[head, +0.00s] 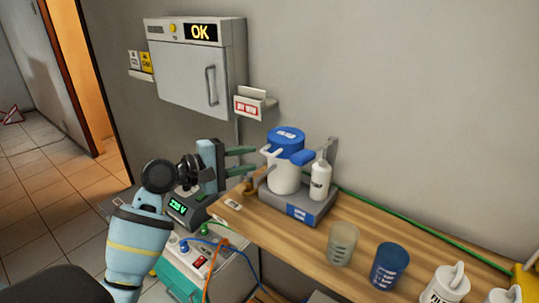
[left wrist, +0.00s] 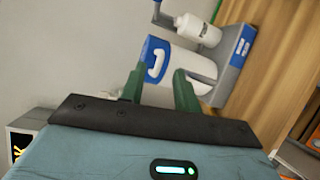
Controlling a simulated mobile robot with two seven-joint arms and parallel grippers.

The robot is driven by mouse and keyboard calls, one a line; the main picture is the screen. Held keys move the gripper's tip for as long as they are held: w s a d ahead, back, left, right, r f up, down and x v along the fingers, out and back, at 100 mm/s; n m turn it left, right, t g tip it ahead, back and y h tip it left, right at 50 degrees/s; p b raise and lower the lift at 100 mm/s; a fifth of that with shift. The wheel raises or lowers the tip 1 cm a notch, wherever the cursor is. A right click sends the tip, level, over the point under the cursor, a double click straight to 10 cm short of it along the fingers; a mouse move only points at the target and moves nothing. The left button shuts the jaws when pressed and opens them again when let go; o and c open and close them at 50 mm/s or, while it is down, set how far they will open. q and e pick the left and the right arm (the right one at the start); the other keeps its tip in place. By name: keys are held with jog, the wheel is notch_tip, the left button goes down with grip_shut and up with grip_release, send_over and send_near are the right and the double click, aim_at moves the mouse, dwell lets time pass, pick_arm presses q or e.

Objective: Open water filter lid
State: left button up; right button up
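The water filter (head: 284,180) is a white container standing upright on a grey base with a blue label, on the wooden counter. Its blue lid (head: 290,142) sits on top and looks shut. In the left wrist view the lid (left wrist: 151,46) carries a white handle (left wrist: 155,66) and lies just beyond the fingertips. My left gripper (head: 252,160) is open and empty, left of the filter, its green fingers pointing at it. The fingers (left wrist: 159,76) are apart in the left wrist view, with no clear contact. My right gripper is not in view.
A white bottle (head: 320,180) stands close to the filter's right on the base. Cups (head: 342,243) and (head: 389,267) stand farther right on the counter (head: 292,240). A wall cabinet (head: 198,75) and a small sign shelf (head: 252,104) are above left. A green hose runs along the wall.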

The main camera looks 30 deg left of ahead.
aim_at(267, 156)
pick_arm(q)
jog(key=x, duration=0.6)
jog(key=shift+w+d, duration=0.2)
jog(key=shift+w, duration=0.05)
jog(key=shift+c, duration=0.3)
jog(key=shift+f, duration=0.1)
grip_shut()
